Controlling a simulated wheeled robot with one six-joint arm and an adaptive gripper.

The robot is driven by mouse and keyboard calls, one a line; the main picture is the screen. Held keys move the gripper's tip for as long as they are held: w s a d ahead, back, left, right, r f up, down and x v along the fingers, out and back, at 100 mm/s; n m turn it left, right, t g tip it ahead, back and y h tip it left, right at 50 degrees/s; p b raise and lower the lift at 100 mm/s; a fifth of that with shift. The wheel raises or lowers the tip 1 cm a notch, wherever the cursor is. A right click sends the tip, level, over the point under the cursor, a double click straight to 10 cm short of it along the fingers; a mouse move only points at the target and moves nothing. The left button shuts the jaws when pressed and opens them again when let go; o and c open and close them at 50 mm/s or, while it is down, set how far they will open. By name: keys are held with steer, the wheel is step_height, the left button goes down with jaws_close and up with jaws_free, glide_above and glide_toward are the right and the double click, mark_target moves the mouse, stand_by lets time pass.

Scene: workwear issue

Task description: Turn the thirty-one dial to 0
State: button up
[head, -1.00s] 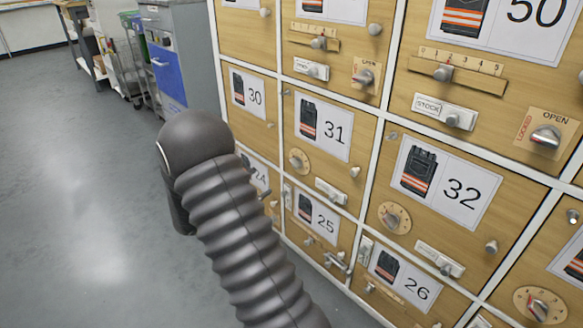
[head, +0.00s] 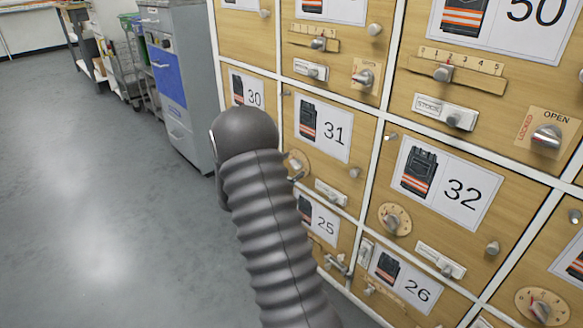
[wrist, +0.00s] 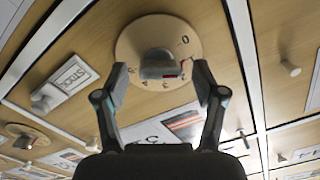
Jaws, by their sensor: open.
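The thirty-one dial (head: 295,160) is a round wooden plate with a grey knob, low on the left of door 31 (head: 322,129); my arm partly covers it in the head view. In the wrist view the dial plate (wrist: 134,42) is ahead, its grey knob (wrist: 158,66) between the fingertips. A 0 shows at the plate's upper right, other digits along its lower edge. A red mark on the knob lies toward the right, below the 0. My gripper (wrist: 160,80) is open, with a finger on each side of the knob and visible gaps.
A stock slider (head: 330,192) and a small knob (head: 354,172) sit right of the dial on the same door. Door 32 has a similar dial (head: 394,219). A grey cabinet (head: 185,85) stands at the back left. The floor at left is clear.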

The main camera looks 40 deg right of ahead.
steer(key=shift+d, duration=0.15)
steer(key=c, duration=1.1)
steer(key=shift+c, duration=0.2)
steer(key=shift+r+n+p, duration=0.1)
steer(key=shift+n+p, duration=0.25)
steer(key=shift+n, duration=0.05)
steer(key=n+p, duration=0.2)
steer(key=shift+w+r+n, duration=0.1)
steer(key=shift+n, duration=0.2)
steer(key=shift+n+p, duration=1.75)
steer(key=shift+n, duration=0.55)
steer(key=shift+f, duration=0.2)
